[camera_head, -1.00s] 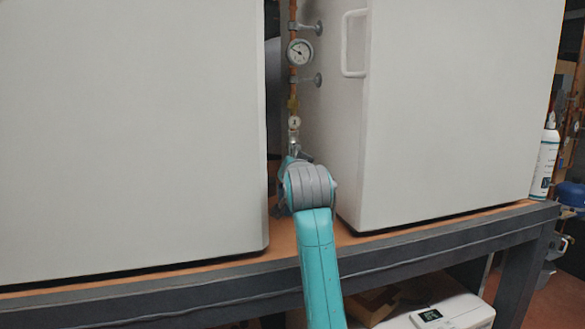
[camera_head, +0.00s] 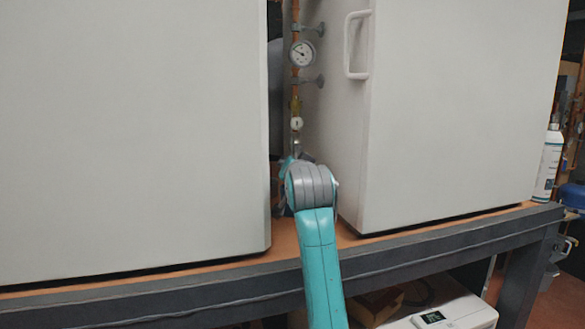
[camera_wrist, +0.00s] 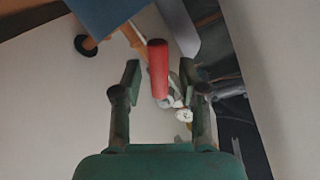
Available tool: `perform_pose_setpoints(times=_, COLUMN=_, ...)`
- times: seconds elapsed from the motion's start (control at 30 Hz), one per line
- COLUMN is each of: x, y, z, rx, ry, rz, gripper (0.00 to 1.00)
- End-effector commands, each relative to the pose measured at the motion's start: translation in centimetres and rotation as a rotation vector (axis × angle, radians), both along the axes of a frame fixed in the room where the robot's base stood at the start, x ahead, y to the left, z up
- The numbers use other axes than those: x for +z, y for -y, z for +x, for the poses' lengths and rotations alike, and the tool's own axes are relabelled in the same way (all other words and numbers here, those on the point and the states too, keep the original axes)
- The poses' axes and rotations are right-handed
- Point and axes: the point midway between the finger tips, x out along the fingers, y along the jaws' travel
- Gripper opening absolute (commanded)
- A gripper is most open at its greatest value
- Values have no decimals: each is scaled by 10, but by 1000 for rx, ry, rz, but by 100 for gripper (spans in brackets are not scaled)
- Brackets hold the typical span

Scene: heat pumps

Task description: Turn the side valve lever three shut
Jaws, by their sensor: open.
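A red valve lever handle (camera_wrist: 157,68) stands out in the wrist view, between the two fingers of my gripper (camera_wrist: 161,74). The fingers are open, with a gap on each side of the handle. Its lower end is near metal fittings and a small white round part (camera_wrist: 183,116). In the head view, the copper pipe (camera_head: 295,80) runs down the gap between two white cabinets, with a gauge (camera_head: 302,54) and a smaller white dial (camera_head: 297,124). My arm hides my gripper and the lever there.
The left cabinet (camera_head: 130,130) and right cabinet (camera_head: 460,110) stand close on either side of the arm, on a bench with a dark front edge (camera_head: 150,300). A handle (camera_head: 350,45) sticks out from the right cabinet. A white bottle (camera_head: 549,165) stands at the far right.

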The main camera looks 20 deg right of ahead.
Motion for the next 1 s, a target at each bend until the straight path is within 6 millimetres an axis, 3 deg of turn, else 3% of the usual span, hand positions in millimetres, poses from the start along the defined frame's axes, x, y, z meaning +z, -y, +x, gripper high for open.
perform_pose_setpoints(times=0.17, x=14, y=0, z=0, rx=0, ry=2, rz=0, gripper=42)
perform_pose_setpoints(times=0.63, x=94, y=-2, z=-1, rx=4, ry=12, rz=0, gripper=42)
perform_pose_setpoints(times=1.0, x=101, y=-1, z=0, rx=1, ry=2, rz=0, gripper=42)
